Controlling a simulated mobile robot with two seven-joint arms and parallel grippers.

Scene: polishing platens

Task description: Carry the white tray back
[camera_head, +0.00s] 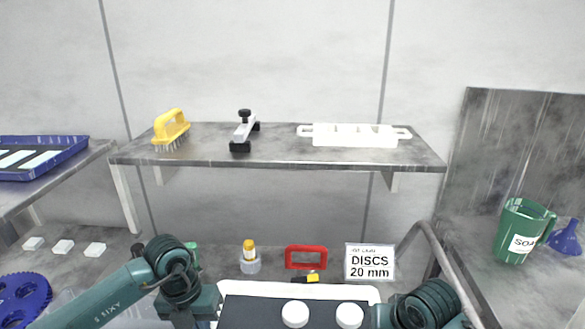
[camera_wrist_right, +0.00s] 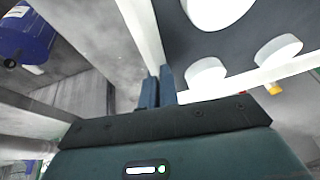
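The white tray (camera_head: 243,287) is at the bottom middle of the head view. It has a white rim, a dark floor and white discs (camera_head: 295,314) on it; its near part is cut off. My left gripper (camera_head: 205,308) is at the tray's left edge, its fingertips hidden. My right gripper is at the tray's right side, mostly behind its own wrist in the head view. In the right wrist view its fingers (camera_wrist_right: 157,88) are close together on the tray's white rim (camera_wrist_right: 143,35), with discs (camera_wrist_right: 205,76) beside them.
Behind the tray stand a DISCS 20 mm sign (camera_head: 370,262), a red frame (camera_head: 306,257) and a yellow-capped bottle (camera_head: 249,256). A shelf (camera_head: 290,160) above holds a brush (camera_head: 170,128), a clamp-like tool (camera_head: 244,131) and a white rack (camera_head: 354,135). A green SOAP jug (camera_head: 520,230) stands right.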

